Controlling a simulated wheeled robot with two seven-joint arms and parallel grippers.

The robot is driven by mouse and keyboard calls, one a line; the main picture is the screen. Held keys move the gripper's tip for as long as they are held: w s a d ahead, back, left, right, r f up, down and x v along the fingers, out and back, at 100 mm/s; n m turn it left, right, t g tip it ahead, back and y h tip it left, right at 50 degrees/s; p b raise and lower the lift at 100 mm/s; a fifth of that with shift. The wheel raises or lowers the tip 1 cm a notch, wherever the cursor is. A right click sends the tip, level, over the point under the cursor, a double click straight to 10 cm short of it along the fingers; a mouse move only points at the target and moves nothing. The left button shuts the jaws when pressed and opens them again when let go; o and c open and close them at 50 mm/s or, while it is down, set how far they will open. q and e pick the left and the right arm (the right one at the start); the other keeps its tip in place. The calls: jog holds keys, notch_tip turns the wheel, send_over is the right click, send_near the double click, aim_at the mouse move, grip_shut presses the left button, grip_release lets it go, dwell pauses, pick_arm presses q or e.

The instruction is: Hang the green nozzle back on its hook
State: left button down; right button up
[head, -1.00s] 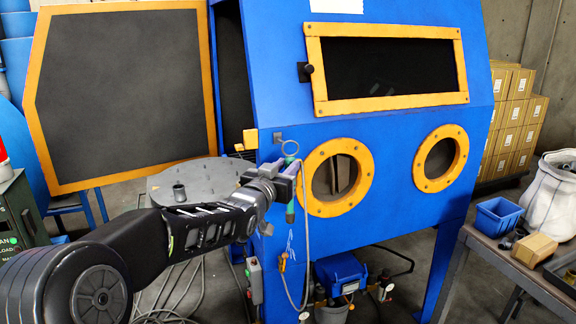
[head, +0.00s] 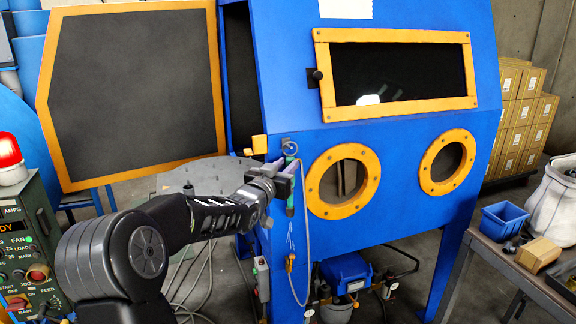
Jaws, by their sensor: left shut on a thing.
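The green nozzle (head: 290,200) hangs upright at the left front corner of the blue blasting cabinet (head: 400,125). Its purple-grey top end is up at the hook (head: 289,146), a small ring and bracket on the cabinet's front face. A pale hose loops down beside the nozzle. My left gripper (head: 288,176) is shut on the nozzle from the left, close to the cabinet face. The gripper hides part of the nozzle, and I cannot tell whether the nozzle bears on the hook. My right gripper is not in view.
The cabinet's orange-framed side door (head: 135,95) stands open at the left. A round grey turntable (head: 190,178) lies behind my left arm. A control box with a red lamp (head: 9,158) is at far left. A bench (head: 510,262) with a blue bin (head: 502,219) is at right.

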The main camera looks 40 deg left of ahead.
pick_arm(q)
jog(key=shift+w+a+f+b, duration=0.2)
jog(key=shift+a+f+b, duration=0.05)
jog(key=shift+f+b, duration=0.1)
dwell(0.6)
jog(key=c, duration=1.1)
grip_release()
jog(key=b+v, duration=0.1)
jog(key=v, duration=0.6)
jog(key=shift+s+b, duration=0.3)
jog(key=shift+s, duration=0.1)
